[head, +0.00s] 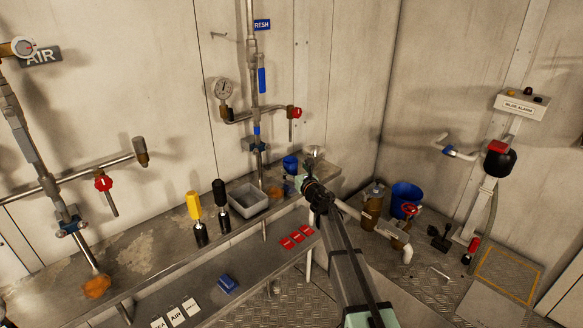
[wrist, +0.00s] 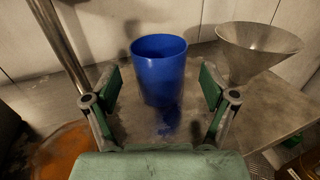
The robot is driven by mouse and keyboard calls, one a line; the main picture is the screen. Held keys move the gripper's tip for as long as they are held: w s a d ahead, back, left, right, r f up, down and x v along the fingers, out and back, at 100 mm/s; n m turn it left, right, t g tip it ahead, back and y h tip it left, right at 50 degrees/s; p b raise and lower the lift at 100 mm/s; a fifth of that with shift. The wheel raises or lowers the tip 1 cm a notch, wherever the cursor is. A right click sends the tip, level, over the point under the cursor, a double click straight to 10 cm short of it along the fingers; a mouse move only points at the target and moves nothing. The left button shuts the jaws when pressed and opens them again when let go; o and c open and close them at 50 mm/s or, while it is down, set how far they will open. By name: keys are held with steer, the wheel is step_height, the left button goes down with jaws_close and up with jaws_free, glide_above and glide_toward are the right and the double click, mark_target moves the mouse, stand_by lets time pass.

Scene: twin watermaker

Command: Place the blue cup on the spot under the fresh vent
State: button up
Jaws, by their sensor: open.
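The blue cup (head: 290,164) stands upright at the right end of the bench, near the back wall. In the wrist view the blue cup (wrist: 160,72) is straight ahead, between and slightly beyond my fingers. My gripper (head: 300,182) is open and empty beside the cup; its two fingers (wrist: 160,108) are spread wide and do not visibly touch it. The FRESH sign (head: 262,25) is on a vertical pipe (head: 259,130) left of the cup. An orange rusty patch (wrist: 62,150) lies on the bench near the pipe's foot. I cannot tell which outlet is the fresh vent.
A metal funnel (wrist: 258,45) stands close right of the cup. A grey tray (head: 248,200) and yellow- and black-handled tools (head: 194,206) are left along the bench. A larger blue bucket (head: 405,200) is on the floor at right. A red-handled valve (head: 294,112) juts out above the bench.

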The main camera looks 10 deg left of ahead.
steer(key=v, duration=0.9)
steer(key=s+d+f+m+g+h, duration=0.1)
steer(key=s+d+f+m+h, duration=0.3)
steer(key=d+f+m, duration=0.6)
steer(key=s+d+f+m+g+h, duration=0.2)
steer(key=s+d+f+m+h, duration=0.3)
steer(key=f, duration=0.8)
steer(key=s+d+f+m+g+h, duration=0.3)
steer(key=s+d+f+m+g, duration=0.35)
steer(key=s+f+m, duration=0.65)
steer(key=s+d+f+m+g, duration=0.25)
steer(key=s+f, duration=0.35)
steer(key=s, duration=0.5)
steer(key=s+d+f+m+g, duration=0.25)
steer(key=s+f, duration=0.35)
steer(key=s, duration=0.5)
steer(key=s+a+m+g+y, duration=0.3)
steer(key=s+m+g, duration=0.5)
steer(key=s, duration=1.5)
steer(key=shift+a+m+b, duration=0.4)
steer(key=shift+a+m, duration=0.1)
steer(key=shift+a, duration=0.1)
